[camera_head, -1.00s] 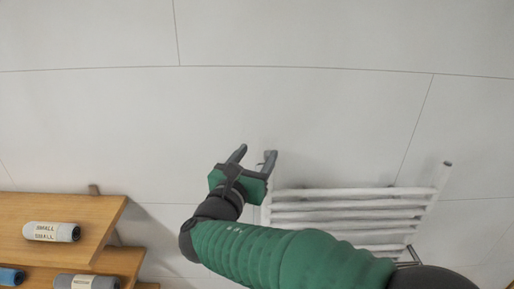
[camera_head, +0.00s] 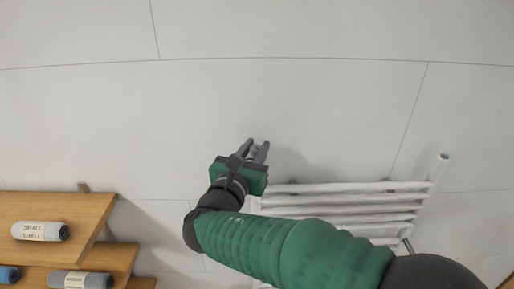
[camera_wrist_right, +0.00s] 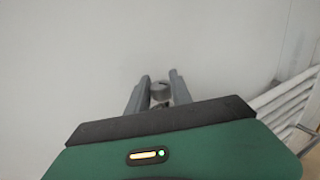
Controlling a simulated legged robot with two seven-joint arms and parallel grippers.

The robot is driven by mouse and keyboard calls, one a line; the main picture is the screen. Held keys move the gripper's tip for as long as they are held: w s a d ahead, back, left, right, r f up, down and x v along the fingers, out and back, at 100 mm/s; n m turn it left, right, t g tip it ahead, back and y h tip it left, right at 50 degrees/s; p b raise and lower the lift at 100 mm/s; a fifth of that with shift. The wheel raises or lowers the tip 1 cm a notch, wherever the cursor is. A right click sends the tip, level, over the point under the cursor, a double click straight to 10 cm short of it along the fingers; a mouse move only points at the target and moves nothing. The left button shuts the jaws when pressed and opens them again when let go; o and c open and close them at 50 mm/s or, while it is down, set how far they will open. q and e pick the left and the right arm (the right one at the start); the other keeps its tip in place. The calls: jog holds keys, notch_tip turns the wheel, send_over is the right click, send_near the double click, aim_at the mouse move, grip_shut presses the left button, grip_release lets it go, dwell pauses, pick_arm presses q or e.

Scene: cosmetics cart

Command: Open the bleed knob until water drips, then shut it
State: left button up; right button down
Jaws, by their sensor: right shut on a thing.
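The white towel radiator (camera_head: 345,200) is on the wall, right of and below my right gripper in the head view. My right gripper (camera_head: 257,148) is at the radiator's upper left corner, with its fingers close together. In the right wrist view, a small round grey bleed knob (camera_wrist_right: 160,91) sits between the fingers of the right gripper (camera_wrist_right: 159,86), which is shut on it. In the head view the knob is hidden by the fingers. No water drops show. My left gripper is in neither view.
Wooden shelves (camera_head: 50,209) stand at the lower left, holding rolled towels, one a white and grey roll (camera_head: 40,231) labelled small. The pale tiled wall (camera_head: 300,100) above is bare. A thin metal rod (camera_head: 407,245) shows at the radiator's lower right.

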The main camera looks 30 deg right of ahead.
jog(key=shift+w+r, duration=0.1)
jog(key=shift+r, duration=0.15)
jog(key=shift+m+g+h, duration=0.3)
jog(key=shift+m+g, duration=0.3)
jog(key=shift+w+m+g+h, duration=0.1)
jog(key=shift+m+g+h, duration=0.55)
jog(key=shift+g, duration=0.35)
jog(key=shift+m+g+h+p, duration=0.5)
jog(key=shift+m+g, duration=0.25)
jog(key=shift+g, duration=0.35)
jog(key=m+g+p, duration=0.2)
jog(key=g, duration=0.1)
jog(key=m+g+p, duration=0.1)
jog(key=g+p, duration=0.2)
jog(key=m+g+p, duration=0.2)
jog(key=shift+d+r+m+g+h, duration=0.2)
jog(key=shift+m+g+h, duration=0.1)
jog(key=shift+g+h, duration=0.1)
jog(key=shift+f+m+g+y+p, duration=0.25)
jog(key=shift+m+g+p, duration=0.35)
jog(key=shift+g+p, duration=0.35)
jog(key=shift+f, duration=0.1)
